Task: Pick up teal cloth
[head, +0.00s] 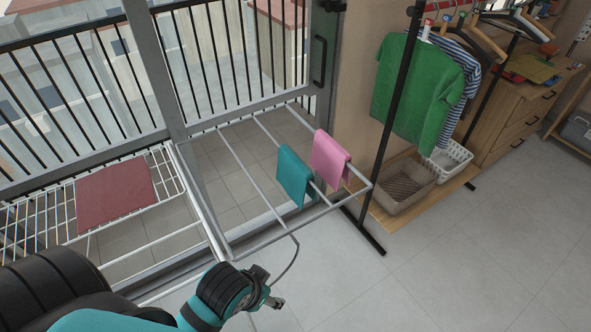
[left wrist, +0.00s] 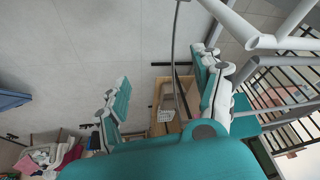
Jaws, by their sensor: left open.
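The teal cloth (head: 294,175) hangs folded over a bar of the drying rack (head: 240,185) in the head view, to the left of a pink cloth (head: 329,158). My left gripper (head: 275,302) is below and in front of the teal cloth, apart from it, near the rack's front edge. In the left wrist view my left gripper (left wrist: 161,70) has its two fingers spread with nothing between them. A teal patch shows behind the right finger there; I cannot tell whether it is the cloth. My right gripper is not in view.
A red cloth (head: 115,195) lies flat on the rack's left part. A clothes rail holds a green shirt (head: 415,90) above a grey-brown basket (head: 403,187) and a white basket (head: 446,160). Floor at right is clear. A clothes pile (left wrist: 50,158) shows in the wrist view.

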